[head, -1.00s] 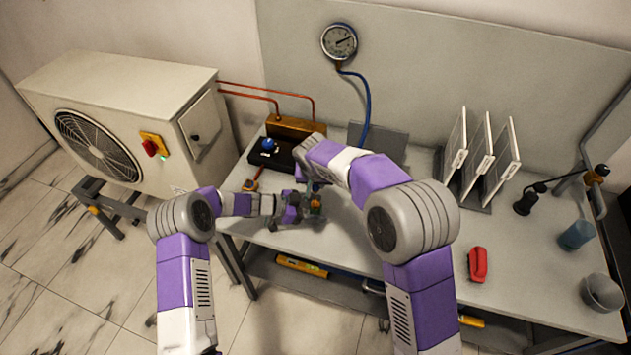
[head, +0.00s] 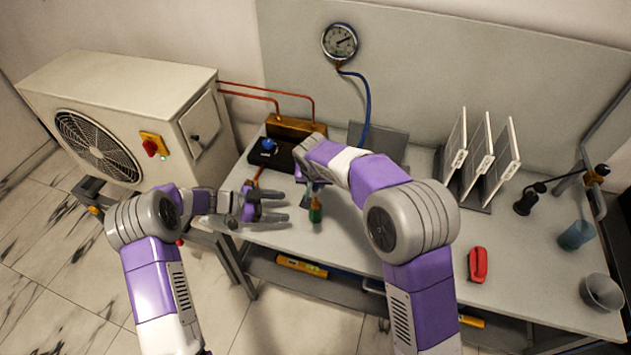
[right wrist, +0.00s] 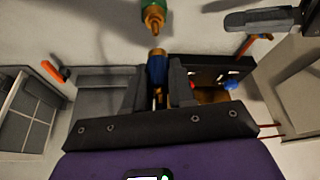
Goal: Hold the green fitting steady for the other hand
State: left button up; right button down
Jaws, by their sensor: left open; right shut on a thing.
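The green fitting (head: 315,212) shows upright at the front of the bench in the head view, with an orange-brown part above it. In the right wrist view the green fitting (right wrist: 153,12) has a brass end facing a blue hose end (right wrist: 157,70). A small gap seems to lie between them. My right gripper (right wrist: 157,75) is shut on the blue hose end; in the head view my arm mostly hides it. My left gripper (head: 285,206) is open and empty, left of the fitting and apart from it, fingers pointing at it. What supports the fitting is unclear.
A black block with a blue knob (head: 268,146) stands behind my left gripper. A pressure gauge (head: 339,42) hangs on the back panel. A red object (head: 478,265), upright white panels (head: 482,157) and a grey bowl (head: 602,292) are to the right. The bench's front middle is clear.

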notch_tip(320, 180, up, 6)
jog(key=p, duration=0.6)
jog(key=shift+r, duration=0.25)
jog(key=shift+f, duration=0.1)
dwell(0.4)
